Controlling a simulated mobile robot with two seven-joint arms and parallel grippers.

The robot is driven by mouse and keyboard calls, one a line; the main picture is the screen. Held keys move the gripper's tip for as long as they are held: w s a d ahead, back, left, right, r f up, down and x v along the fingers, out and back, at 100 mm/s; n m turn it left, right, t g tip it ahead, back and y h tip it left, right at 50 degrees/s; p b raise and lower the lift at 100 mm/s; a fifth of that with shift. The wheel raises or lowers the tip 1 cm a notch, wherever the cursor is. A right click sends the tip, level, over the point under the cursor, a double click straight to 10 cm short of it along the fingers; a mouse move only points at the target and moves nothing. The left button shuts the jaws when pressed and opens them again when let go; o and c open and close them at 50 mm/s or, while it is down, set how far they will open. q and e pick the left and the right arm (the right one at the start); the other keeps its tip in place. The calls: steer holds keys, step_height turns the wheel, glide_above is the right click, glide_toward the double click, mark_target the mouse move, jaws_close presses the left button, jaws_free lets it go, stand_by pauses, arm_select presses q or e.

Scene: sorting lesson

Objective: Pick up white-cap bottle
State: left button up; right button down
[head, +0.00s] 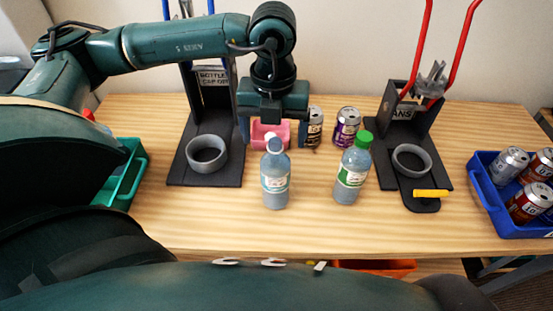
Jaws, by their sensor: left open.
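The white-cap bottle (275,183) stands upright on the wooden table near the middle of the head view. Its white cap shows at the top. My left gripper (273,140) points down from above, with its fingers apart. It looks to be around or just behind the bottle's cap; the exact depth between them I cannot tell. The bottle's body is clear below the gripper. My right gripper is not in the picture.
A green-cap bottle (353,170) stands right of it. Two cans and a pink container (262,133) are behind. A blue tray (483,178) holds cans at right; a green tray (133,165) is at left.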

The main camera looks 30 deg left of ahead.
mark_target(275, 156)
arm_select(q)
steer(key=shift+d+f+p, duration=0.1)
steer(key=shift+f+p, duration=0.6)
steer(key=shift+f, duration=2.7)
steer(key=c, duration=1.1)
